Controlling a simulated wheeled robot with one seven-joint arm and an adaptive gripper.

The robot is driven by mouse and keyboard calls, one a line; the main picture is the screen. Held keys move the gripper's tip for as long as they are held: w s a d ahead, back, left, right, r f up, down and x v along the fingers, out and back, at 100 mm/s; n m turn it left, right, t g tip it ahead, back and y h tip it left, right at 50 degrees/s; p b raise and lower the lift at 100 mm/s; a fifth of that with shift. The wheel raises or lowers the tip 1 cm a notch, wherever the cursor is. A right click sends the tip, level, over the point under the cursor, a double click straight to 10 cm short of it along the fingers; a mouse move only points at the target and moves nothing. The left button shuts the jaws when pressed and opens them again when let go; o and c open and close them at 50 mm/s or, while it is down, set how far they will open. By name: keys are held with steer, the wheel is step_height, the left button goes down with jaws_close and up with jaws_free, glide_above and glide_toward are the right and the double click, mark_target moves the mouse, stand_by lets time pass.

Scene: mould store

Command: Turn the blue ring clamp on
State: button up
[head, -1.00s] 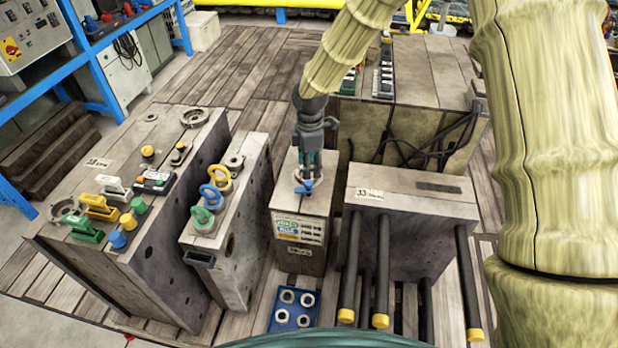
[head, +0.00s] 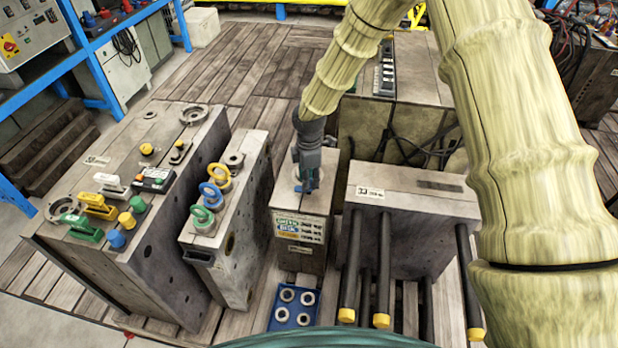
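A blue ring (head: 210,194) stands on top of the narrow grey block at centre left, between a yellow ring (head: 219,176) and a green ring (head: 202,217). My gripper (head: 309,188) is apart from these rings, to their right. It points down at the top of the middle block (head: 284,198), which has a label on its front. A small blue part sits on this block right at my fingertips. The gripper mostly hides it, and I cannot tell whether the fingers are closed on it.
A wide block (head: 165,250) at left carries green, yellow, white and blue handles and knobs. Right of my gripper is a block (head: 405,230) with long yellow-tipped rods sticking forward. A blue tray (head: 296,303) with several rings lies in front.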

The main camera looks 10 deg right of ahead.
jaws_close()
steer(key=shift+r+m, duration=0.1)
steer(key=shift+m, duration=0.2)
steer(key=m+p, duration=0.2)
steer(key=shift+r+m, duration=0.1)
steer(key=shift+m, duration=0.2)
steer(key=m+p, duration=0.2)
steer(key=m, duration=0.2)
steer(key=shift+m+p, duration=0.3)
steer(key=m+p, duration=0.1)
steer(key=m, duration=0.4)
steer(key=shift+p, duration=0.4)
steer(key=shift+w+m+p, duration=0.1)
steer(key=shift+m+p, duration=0.4)
steer(key=shift+m, duration=1.9)
steer(key=o, duration=0.6)
jaws_free()
steer(key=shift+c, duration=0.2)
